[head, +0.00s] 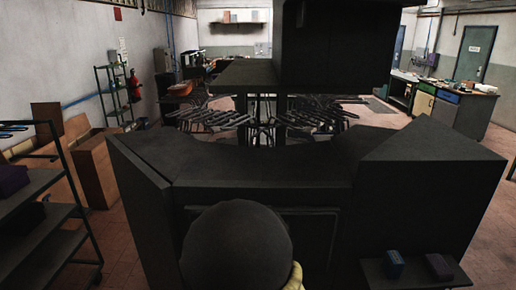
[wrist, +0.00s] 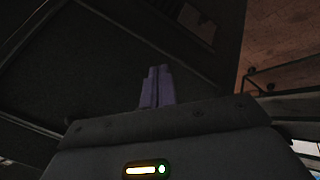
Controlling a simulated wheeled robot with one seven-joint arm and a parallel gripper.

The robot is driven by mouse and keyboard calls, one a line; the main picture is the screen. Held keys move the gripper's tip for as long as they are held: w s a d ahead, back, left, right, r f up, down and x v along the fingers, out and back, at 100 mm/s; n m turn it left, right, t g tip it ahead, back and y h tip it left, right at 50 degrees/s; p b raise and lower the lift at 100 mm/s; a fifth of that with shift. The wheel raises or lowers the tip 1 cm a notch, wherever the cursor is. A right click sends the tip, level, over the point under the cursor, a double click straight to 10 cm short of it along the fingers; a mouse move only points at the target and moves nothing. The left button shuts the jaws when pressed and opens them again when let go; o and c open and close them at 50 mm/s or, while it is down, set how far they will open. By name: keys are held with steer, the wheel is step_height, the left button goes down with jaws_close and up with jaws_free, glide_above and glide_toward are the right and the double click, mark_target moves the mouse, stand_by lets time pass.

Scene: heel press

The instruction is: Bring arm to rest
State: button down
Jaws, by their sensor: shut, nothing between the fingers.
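My gripper (wrist: 157,72) shows in the wrist view. Its two fingers are together, with nothing between them, and they point toward a dark panel (wrist: 70,60). I cannot tell how far the fingertips are from that panel. In the head view a dark rounded part of my arm is at the bottom centre, in front of the heel press (head: 260,165). The gripper itself cannot be made out in the head view.
The press's dark bulk fills the middle. A small shelf at bottom right holds a blue box (head: 395,264) and a purple box (head: 439,266). A dark rack (head: 40,180) stands on the left, near cardboard boxes (head: 92,168). Some red floor is clear at left.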

steer(key=s+d+r+m+g, duration=0.2)
steer(key=s+d+m, duration=0.2)
steer(key=s+d, duration=0.3)
steer(key=s+d+r+m+g+y, duration=0.1)
steer(key=s+d+r+m+g, duration=0.2)
steer(key=s+d, duration=0.4)
steer(key=shift+s+d+r+m, duration=0.2)
steer(key=shift+d+m, duration=0.5)
